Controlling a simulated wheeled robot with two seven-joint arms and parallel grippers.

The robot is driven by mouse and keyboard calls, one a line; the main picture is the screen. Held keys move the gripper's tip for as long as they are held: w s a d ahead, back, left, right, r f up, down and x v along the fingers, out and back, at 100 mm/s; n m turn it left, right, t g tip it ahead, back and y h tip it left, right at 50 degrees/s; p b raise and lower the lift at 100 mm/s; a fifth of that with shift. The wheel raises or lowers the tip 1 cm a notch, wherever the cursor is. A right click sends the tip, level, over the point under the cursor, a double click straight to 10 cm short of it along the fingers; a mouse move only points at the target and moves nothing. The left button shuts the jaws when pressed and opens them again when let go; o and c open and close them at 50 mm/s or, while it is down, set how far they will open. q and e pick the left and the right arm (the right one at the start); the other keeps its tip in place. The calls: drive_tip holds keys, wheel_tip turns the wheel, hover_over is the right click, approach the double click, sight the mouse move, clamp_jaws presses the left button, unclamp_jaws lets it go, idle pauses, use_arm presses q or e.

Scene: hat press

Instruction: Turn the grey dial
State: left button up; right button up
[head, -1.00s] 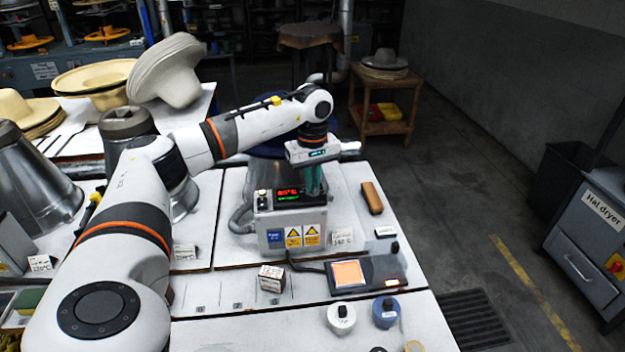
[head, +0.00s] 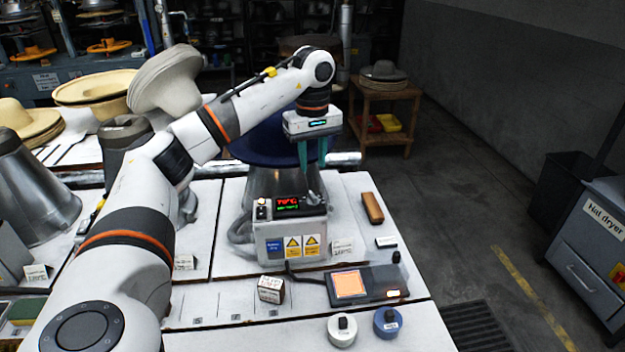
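The grey dial (head: 312,197) sits on the top right of the grey control box (head: 290,228), beside a small display (head: 287,204) with red digits that look like 70°C. My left gripper (head: 313,162) hangs above the dial, clear of it. Its two teal fingers point down with a gap between them and hold nothing. My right gripper is not in view.
A dark blue hat (head: 262,146) on a metal form stands behind the box. A wooden block (head: 372,207) lies to the right.

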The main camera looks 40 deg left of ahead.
use_arm(q)
drive_tip(key=shift+r, duration=1.75)
